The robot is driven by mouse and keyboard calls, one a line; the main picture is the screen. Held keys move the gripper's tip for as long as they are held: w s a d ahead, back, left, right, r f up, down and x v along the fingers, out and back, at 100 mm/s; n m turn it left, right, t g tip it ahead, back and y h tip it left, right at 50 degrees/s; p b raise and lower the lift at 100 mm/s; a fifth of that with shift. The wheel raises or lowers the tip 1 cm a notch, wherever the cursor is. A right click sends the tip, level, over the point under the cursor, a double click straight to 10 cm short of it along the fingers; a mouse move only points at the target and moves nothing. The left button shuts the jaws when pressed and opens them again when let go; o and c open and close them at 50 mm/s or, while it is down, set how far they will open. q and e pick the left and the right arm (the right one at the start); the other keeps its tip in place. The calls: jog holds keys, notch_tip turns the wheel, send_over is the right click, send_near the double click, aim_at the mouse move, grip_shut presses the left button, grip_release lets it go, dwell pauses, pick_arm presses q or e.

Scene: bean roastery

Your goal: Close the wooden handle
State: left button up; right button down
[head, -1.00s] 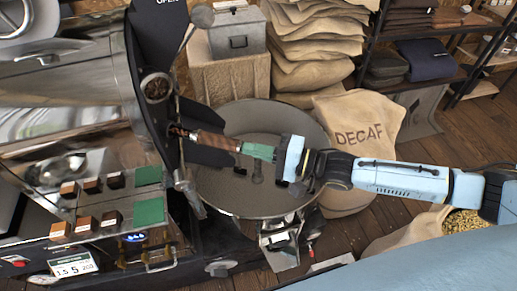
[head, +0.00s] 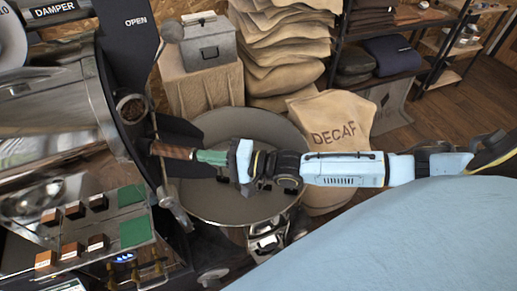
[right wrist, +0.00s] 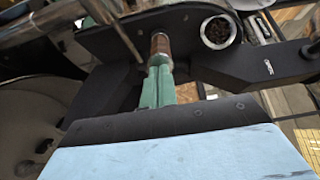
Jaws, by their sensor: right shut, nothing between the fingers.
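The brown wooden handle (head: 172,151) sticks out from the black front plate of the roaster, above the round cooling tray (head: 225,205). My right gripper (head: 197,156) comes in from the right, and its green fingers are closed together at the handle's free end. In the right wrist view the handle (right wrist: 160,44) lies straight ahead of the closed fingertips (right wrist: 159,64). The fingers look close to it or touching it, with nothing gripped between them. My left gripper is not in view.
A round bean cup (head: 131,108) and a rod with a ball knob (head: 171,32) are near the handle. A button panel (head: 100,225) stands at lower left. A DECAF sack (head: 333,130) and stacked sacks (head: 285,50) stand behind the tray.

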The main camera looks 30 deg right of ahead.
aim_at(176, 152)
pick_arm(q)
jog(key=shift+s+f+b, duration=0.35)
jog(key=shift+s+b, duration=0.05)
jog(key=shift+b, duration=0.05)
pick_arm(e)
jog(key=v, duration=1.3)
jog(key=shift+s+d+r, duration=0.15)
jog(key=shift+s, duration=0.05)
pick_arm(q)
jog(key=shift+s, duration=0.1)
pick_arm(e)
jog(key=c, duration=2.1)
grip_release()
